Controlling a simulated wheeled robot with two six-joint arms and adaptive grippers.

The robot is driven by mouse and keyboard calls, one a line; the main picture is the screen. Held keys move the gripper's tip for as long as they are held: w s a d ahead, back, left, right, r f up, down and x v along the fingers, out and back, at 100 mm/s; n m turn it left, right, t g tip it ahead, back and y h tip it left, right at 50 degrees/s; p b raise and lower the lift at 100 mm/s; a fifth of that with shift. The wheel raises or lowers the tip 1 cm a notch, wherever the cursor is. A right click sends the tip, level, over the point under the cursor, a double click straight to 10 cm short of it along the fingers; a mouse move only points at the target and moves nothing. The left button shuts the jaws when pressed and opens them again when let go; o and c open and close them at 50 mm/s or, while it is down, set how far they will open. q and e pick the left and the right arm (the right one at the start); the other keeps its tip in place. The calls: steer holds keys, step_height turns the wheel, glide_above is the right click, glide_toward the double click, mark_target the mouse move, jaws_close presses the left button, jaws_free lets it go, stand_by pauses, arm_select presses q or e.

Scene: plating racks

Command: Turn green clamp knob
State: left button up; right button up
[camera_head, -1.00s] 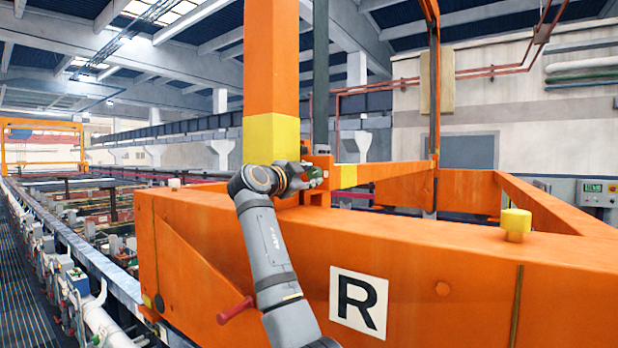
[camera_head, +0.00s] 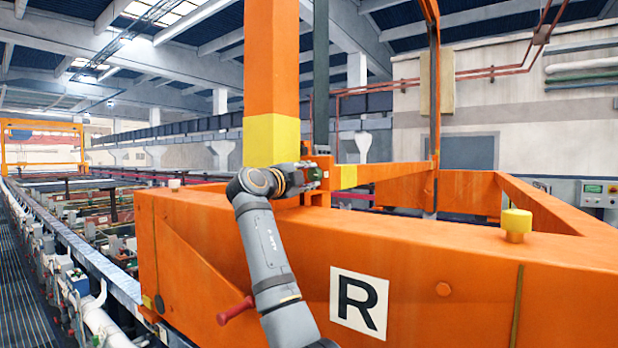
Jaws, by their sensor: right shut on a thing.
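The green clamp knob (camera_head: 308,174) shows as a small dark green patch at the base of the orange and yellow post. My right gripper (camera_head: 312,175) is shut on it, its grey arm reaching up from the bottom of the view. The gripper covers most of the knob. An orange clamp block (camera_head: 320,190) stands just behind and to the right of the fingers. My left gripper is not in view.
The orange frame with a white "R" plate (camera_head: 358,302) fills the middle and right. A yellow knob (camera_head: 516,223) stands on its top at the right, and a red handle (camera_head: 236,310) sticks out at the front. Tank rows (camera_head: 75,225) run along the left.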

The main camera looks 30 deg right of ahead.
steer(key=shift+f, duration=0.25)
steer(key=o, duration=1.1)
steer(key=shift+r, duration=0.1)
steer(key=shift+o, duration=0.2)
steer(key=shift+s+a+r, duration=0.1)
steer(key=shift+s, duration=0.05)
steer(key=v, duration=1.2)
steer(key=shift+a, duration=0.1)
